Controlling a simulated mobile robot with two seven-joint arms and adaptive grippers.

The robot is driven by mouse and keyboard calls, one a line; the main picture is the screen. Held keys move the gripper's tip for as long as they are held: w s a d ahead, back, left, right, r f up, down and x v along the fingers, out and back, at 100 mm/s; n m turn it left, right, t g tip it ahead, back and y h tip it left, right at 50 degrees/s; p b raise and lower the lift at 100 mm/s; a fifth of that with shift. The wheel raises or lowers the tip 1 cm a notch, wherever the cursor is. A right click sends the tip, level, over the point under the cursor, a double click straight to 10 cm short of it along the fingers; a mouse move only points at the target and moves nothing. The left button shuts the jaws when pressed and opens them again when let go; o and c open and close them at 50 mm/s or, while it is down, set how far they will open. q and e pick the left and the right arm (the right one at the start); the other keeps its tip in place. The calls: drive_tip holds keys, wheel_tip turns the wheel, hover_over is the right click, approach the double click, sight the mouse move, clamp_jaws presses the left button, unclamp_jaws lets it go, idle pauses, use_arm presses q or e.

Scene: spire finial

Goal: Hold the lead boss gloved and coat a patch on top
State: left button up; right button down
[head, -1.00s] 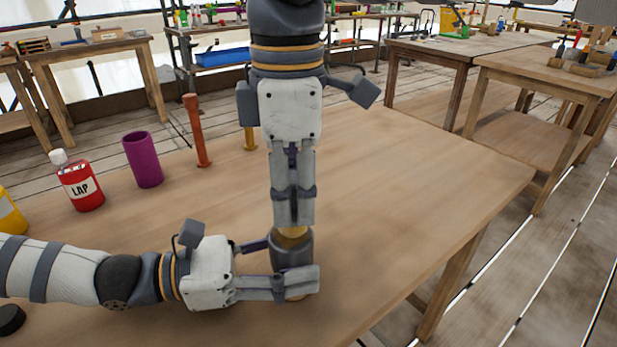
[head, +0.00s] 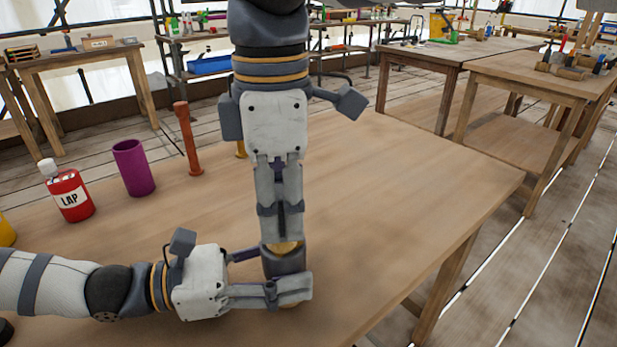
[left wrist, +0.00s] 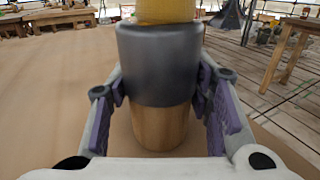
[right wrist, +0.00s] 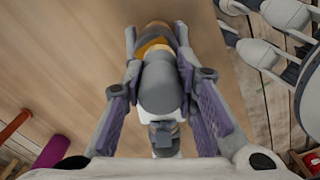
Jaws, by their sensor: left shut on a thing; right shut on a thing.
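The lead boss (left wrist: 160,65) is a dark grey cylinder standing upright on a wooden cylinder (left wrist: 160,128), near the table's front edge. It also shows in the head view (head: 283,264). My left gripper (head: 287,273) is shut around it from the left, its purple-padded fingers on either side. My right gripper (head: 280,240) points straight down above the boss. It is shut on a tool with a rounded grey end (right wrist: 160,85) and a yellow part (left wrist: 165,10). The yellow part appears to touch the boss's top. Any coating there is hidden.
On the table (head: 400,190), to the left, stand a red LAP bottle (head: 68,197), a purple cup (head: 134,168) and an orange-brown post (head: 188,138). The table right of my arms is clear. Other benches (head: 525,75) stand behind.

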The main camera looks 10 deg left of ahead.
drive_tip(key=shift+s, duration=0.3)
drive_tip(key=shift+w+f, duration=0.15)
drive_tip(key=shift+w, duration=0.95)
drive_tip(key=shift+s, duration=0.6)
drive_tip(key=d+r, duration=0.5)
drive_tip(key=r, duration=0.2)
drive_tip(key=shift+r, duration=0.1)
use_arm(q)
drive_tip(key=o, duration=1.3)
drive_tip(key=shift+o, duration=0.2)
